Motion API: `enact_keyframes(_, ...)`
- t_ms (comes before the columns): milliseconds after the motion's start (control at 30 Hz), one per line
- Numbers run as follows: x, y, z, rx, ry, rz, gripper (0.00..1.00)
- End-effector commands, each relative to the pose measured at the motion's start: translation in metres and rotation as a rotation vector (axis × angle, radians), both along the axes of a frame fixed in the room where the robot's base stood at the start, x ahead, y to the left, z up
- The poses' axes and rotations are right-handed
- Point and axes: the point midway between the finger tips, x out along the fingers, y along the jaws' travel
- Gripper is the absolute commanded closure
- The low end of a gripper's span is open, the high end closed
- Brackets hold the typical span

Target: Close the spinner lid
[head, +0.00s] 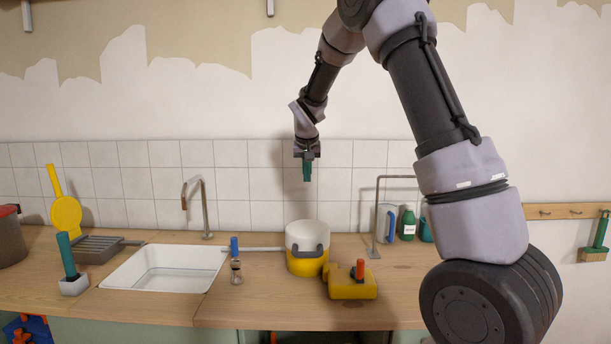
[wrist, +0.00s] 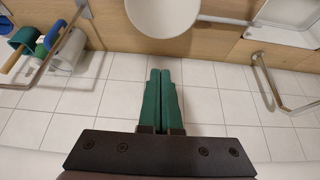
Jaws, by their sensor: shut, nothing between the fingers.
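The spinner (head: 306,262) stands on the wooden counter, right of the sink, with a yellow lower part and a grey handle on its front. Its white round top part (head: 306,234) looks like the lid, but I cannot tell how far it is open. In the wrist view the white round part (wrist: 164,14) is cut off by the top edge. My gripper (head: 307,178) has green fingers pointing down, well above the spinner and apart from it. In the wrist view the gripper's fingertips (wrist: 166,74) are together, with nothing between them.
A yellow block with an orange handle (head: 352,284) lies right of the spinner. The white sink (head: 164,268) and faucet (head: 206,200) are to the left. A bent metal pipe (head: 376,212), a grey pitcher (head: 386,224) and a green bottle (head: 407,224) stand to the right. The tiled wall is close behind.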

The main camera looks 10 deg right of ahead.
Motion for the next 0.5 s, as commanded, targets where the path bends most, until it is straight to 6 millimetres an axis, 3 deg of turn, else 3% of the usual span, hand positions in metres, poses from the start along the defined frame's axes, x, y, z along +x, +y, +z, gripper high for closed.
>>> enact_keyframes(200, -0.038, 0.008, -0.022, -0.001, -0.001, 0.001, 1.0)
enact_keyframes(500, -0.057, 0.011, -0.034, 0.001, -0.002, -0.002, 1.0)
